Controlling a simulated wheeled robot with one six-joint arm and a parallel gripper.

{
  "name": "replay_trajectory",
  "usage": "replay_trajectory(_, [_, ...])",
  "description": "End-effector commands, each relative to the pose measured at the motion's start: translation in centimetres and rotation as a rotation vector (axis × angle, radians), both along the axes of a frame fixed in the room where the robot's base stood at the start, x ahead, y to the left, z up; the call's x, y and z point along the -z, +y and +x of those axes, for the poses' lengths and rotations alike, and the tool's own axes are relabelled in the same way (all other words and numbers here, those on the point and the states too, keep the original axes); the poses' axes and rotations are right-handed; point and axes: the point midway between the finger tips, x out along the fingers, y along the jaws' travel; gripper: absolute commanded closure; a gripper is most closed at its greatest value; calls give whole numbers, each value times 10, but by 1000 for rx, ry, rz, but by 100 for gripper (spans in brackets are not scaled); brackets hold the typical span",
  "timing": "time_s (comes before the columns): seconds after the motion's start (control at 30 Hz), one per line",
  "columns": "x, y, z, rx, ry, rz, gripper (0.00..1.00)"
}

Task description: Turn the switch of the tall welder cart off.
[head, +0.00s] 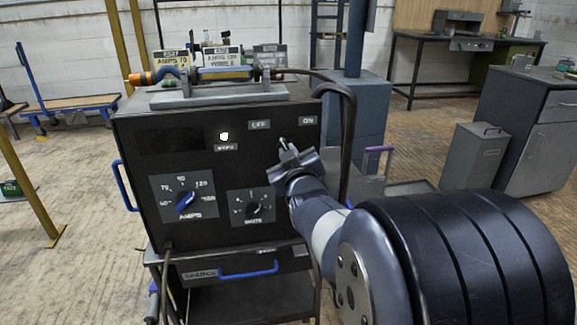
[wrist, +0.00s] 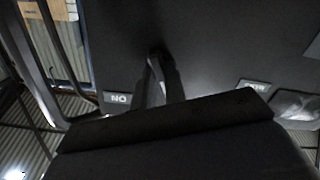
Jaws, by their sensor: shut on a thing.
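The tall welder cart (head: 140,190) stands left of centre in the head view, its dark front panel facing me. Its OFF label (head: 259,125) and ON label (head: 308,120) sit at the panel's upper right. My gripper (head: 285,148) is at the panel just below and between these labels, shut on the switch, which the fingers mostly hide. In the wrist view my gripper's fingers (wrist: 161,75) meet close to the panel, and the ON label (wrist: 118,98) appears upside down beside them. The switch's exact tilt cannot be told. A small lamp (head: 224,136) on the panel is lit.
A blue AMPS knob (head: 186,200) and a smaller black knob (head: 253,208) are lower on the panel. A torch (head: 215,74) lies on top of the cart. A black cable (head: 350,140) hangs at its right side. A grey cabinet (head: 525,125) stands farther right.

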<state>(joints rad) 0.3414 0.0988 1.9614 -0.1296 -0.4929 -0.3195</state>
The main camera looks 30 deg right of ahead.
Motion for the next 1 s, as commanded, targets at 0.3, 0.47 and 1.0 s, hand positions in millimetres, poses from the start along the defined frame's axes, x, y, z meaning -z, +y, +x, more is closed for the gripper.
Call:
replay_trajectory(0.3, [1, 0, 0, 1, 51, -188, 100])
replay_trajectory(0.47, [1, 0, 0, 1, 67, -238, 100])
replay_trajectory(1.0, [-1, 0, 0, 0, 76, -272, 100])
